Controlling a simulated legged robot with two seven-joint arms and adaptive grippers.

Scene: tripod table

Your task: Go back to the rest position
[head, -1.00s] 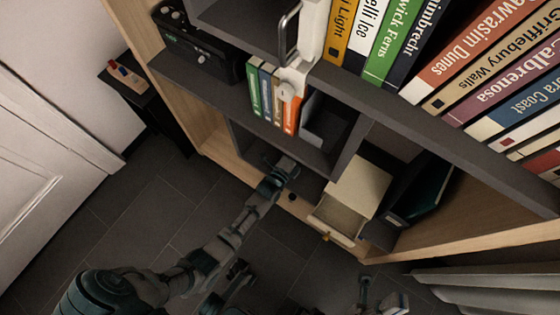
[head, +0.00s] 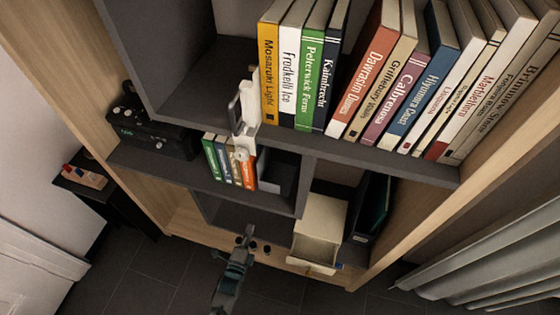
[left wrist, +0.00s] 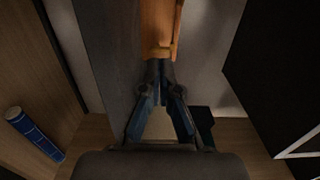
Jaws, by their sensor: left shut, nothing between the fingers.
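My left gripper (head: 246,232) is in front of the lower part of the shelf unit, below the small row of books, with its arm coming up from the bottom edge. In the left wrist view, its two fingers (left wrist: 160,68) meet at the tips and hold nothing. An orange surface (left wrist: 159,25) shows just beyond the fingertips, and I cannot tell how far away it is. My right gripper is not in the head view.
Large books (head: 385,80) fill the upper shelf, with a small row of books (head: 229,162) below. A cream box with an open drawer (head: 318,228) stands low down. A dark device (head: 150,133) is at left. A blue cylinder (left wrist: 35,134) shows in the left wrist view. Dark floor (head: 150,280) is clear.

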